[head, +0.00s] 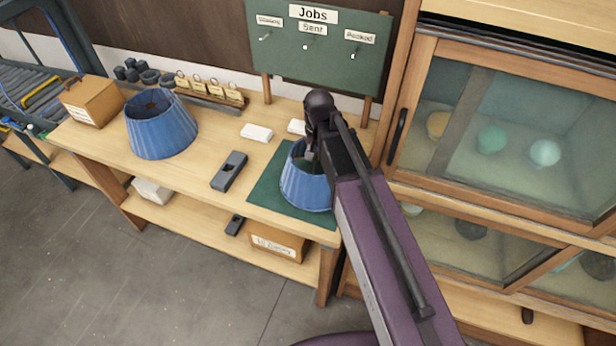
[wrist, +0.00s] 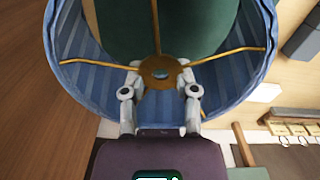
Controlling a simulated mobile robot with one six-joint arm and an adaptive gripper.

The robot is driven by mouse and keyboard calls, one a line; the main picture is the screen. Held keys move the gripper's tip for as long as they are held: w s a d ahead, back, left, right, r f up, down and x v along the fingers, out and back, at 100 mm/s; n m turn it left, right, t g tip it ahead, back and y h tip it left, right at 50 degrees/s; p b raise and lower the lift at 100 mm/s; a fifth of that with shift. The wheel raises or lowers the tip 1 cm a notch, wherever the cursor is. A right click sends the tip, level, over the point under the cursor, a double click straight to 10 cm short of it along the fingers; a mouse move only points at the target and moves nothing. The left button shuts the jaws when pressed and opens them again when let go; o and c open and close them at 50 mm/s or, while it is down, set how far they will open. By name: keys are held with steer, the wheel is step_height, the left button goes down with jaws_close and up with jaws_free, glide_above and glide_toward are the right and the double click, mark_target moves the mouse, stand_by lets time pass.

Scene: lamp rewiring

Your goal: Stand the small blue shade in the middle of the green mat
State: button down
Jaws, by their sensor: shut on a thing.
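The small blue shade (head: 303,187) is over the green mat (head: 262,190), toward the mat's right part in the head view. It looks upright, and my arm covers part of it. I cannot tell whether its lower rim touches the mat. In the wrist view I look down into the shade (wrist: 75,75), with brass spokes and a brass centre ring (wrist: 160,82). My gripper (head: 309,152) is shut on this ring, with one finger at each side in the wrist view (wrist: 160,76). Dark green mat (wrist: 180,25) shows through the shade's opening.
A larger blue shade (head: 160,130) stands at the bench's left. A dark grey tool (head: 229,171) and a white block (head: 256,133) lie left of the mat. A green Jobs board (head: 330,60) rises behind, and a glass-fronted cabinet (head: 500,150) stands close at right.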

mark_target(305, 146)
steer(key=shift+w+d, duration=0.1)
steer(key=shift+d, duration=0.25)
steer(key=shift+w+d, duration=0.1)
steer(key=shift+d, duration=0.5)
steer(key=w+a+r+n+p, duration=0.1)
steer(key=n, duration=0.1)
steer(key=w+a+r+n+p, duration=0.1)
steer(key=a+r+n+p, duration=0.1)
steer(key=w+a+r+n+p, duration=0.1)
steer(key=n, duration=0.1)
steer(key=shift+w+a+r+n, duration=0.15)
steer(key=shift+w+r+n, duration=0.05)
steer(key=shift+r+n, duration=0.1)
steer(key=shift+w+a+r+n+p, duration=0.2)
steer(key=shift+a+n+p, duration=0.15)
steer(key=shift+n, duration=0.2)
steer(key=shift+w+a+r+n+p, duration=0.15)
steer(key=shift+w+a+n+p, duration=0.15)
steer(key=shift+n, duration=0.25)
steer(key=shift+s+f, duration=0.1)
step_height(305, 146, down, 6)
steer(key=b, duration=0.6)
steer(key=shift+f, duration=0.15)
